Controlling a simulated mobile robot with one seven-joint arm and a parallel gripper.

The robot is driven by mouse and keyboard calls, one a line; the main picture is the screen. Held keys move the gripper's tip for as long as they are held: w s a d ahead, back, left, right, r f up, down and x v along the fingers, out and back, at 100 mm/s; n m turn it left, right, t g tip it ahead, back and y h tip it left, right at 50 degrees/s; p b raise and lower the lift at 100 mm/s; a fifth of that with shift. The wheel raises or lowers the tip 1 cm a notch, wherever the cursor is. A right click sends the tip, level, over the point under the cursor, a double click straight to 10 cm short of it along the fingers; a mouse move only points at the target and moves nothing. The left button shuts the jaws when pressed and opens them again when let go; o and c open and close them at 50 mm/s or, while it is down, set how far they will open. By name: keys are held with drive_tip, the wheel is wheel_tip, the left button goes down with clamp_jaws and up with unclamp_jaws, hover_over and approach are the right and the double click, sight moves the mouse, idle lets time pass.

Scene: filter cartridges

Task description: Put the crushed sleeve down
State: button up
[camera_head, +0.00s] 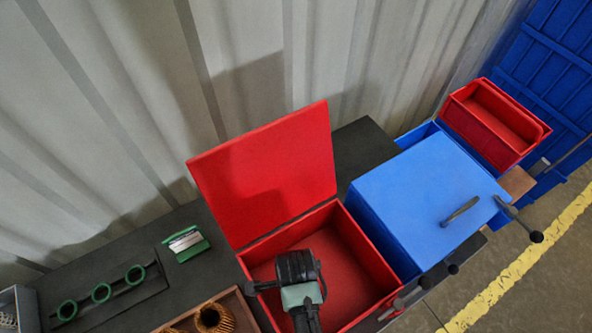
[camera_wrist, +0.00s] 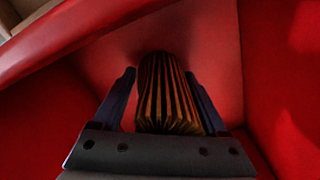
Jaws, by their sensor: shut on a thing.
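My gripper (camera_head: 297,270) is over the open red box (camera_head: 350,255), seen from above in the head view. In the wrist view my gripper (camera_wrist: 160,78) is shut on the crushed sleeve (camera_wrist: 166,95), a brown pleated piece standing between the two dark fingers. Red walls surround it there, so the sleeve is within or just above the box. Whether it touches the box floor, I cannot tell. In the head view the sleeve is hidden by my gripper and wrist.
The red box's lid (camera_head: 265,175) stands open behind. A closed blue box (camera_head: 420,195) adjoins on the right, with a red bin (camera_head: 495,120) beyond. At left are a wooden tray (camera_head: 240,310) with pleated cartridges, green rings (camera_head: 102,292) and a green holder (camera_head: 186,243).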

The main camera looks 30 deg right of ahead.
drive_tip(key=shift+f, duration=0.2)
drive_tip(key=o, duration=1.2)
drive_tip(key=shift+o, duration=0.2)
drive_tip(key=shift+r, duration=0.1)
drive_tip(key=shift+r, duration=0.1)
wheel_tip(320, 180, up, 12)
